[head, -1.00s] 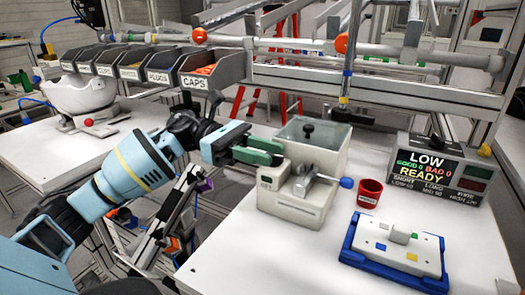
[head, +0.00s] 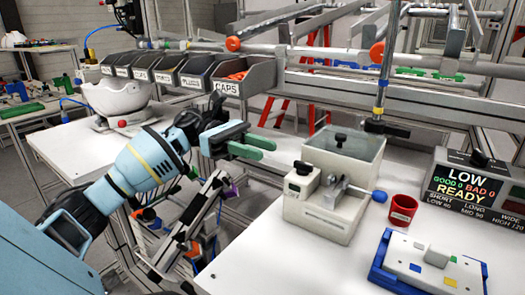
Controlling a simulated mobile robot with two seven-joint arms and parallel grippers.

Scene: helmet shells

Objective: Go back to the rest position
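My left gripper (head: 257,147) has green fingers, which stand a little apart with nothing between them. It is in the air left of the grey-white test machine (head: 312,212), with a visible gap to it. The machine has a clear-walled box (head: 345,165) with a dark knob on top and a lever with a blue tip. My blue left arm comes in from the lower left. My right gripper does not show.
A red cup (head: 402,211) and a blue tray (head: 385,275) with a white plate stand right of the machine. A display (head: 465,185) reads LOW and READY. Labelled bins (head: 245,78) line the back, with a white helmet shell (head: 115,97) at left. Bare white tabletop lies in front of the machine.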

